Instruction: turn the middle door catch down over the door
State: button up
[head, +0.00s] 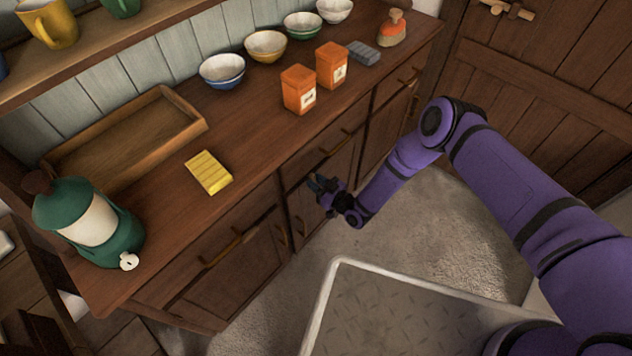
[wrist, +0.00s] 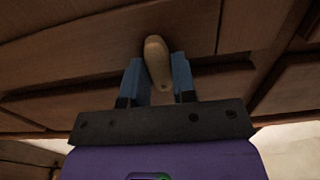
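In the wrist view a pale wooden door catch (wrist: 156,60) with rounded ends lies between the two blue fingers of my gripper (wrist: 159,78). The fingers close in on both its sides, and its long side runs nearly in line with them, slightly tilted. In the head view my gripper (head: 318,184) is at the front of the dark wooden cabinet, at the middle door (head: 325,167), below its top edge. The catch is hidden behind my gripper there. How far the catch overlaps the door is not clear.
The counter above holds orange tins (head: 298,90), a yellow block (head: 208,172), a wooden tray (head: 130,140), bowls (head: 265,46) and a green canister (head: 88,222). Bar handles (head: 236,246) stick out from the cabinet front. Open floor (head: 430,230) lies in front.

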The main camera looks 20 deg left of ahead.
jog(key=o, duration=0.4)
jog(key=shift+c, duration=0.2)
jog(key=shift+d, duration=0.1)
jog(key=v, duration=1)
jog(key=shift+s+d, duration=0.15)
jog(key=shift+d, duration=0.15)
